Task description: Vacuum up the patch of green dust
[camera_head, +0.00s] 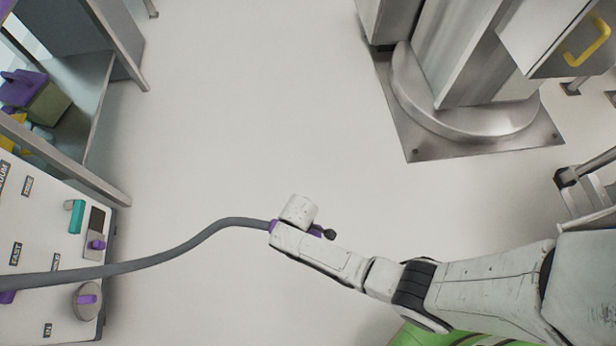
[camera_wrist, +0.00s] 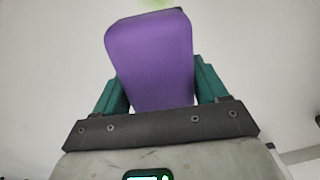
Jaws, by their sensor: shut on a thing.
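My gripper (camera_wrist: 155,88) is shut on a purple hand-piece (camera_wrist: 150,60), its teal fingers on either side of it. In the head view, the purple piece (camera_head: 274,226) shows only as small bits at the end of my arm. A grey hose (camera_head: 190,244) runs from it leftward to the white vacuum panel (camera_head: 30,235). In the wrist view, a small yellow-green patch (camera_wrist: 158,4), which looks like the green dust, shows at the top edge beyond the purple piece. Most of it is cut off or hidden. I see no dust in the head view.
The panel has a teal handle (camera_head: 76,216) and a round purple-knobbed dial (camera_head: 87,300). A metal shelf (camera_head: 85,110) stands at upper left. A large metal column (camera_head: 455,75) on a square floor plate stands at upper right. The pale floor (camera_head: 250,110) between them is clear.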

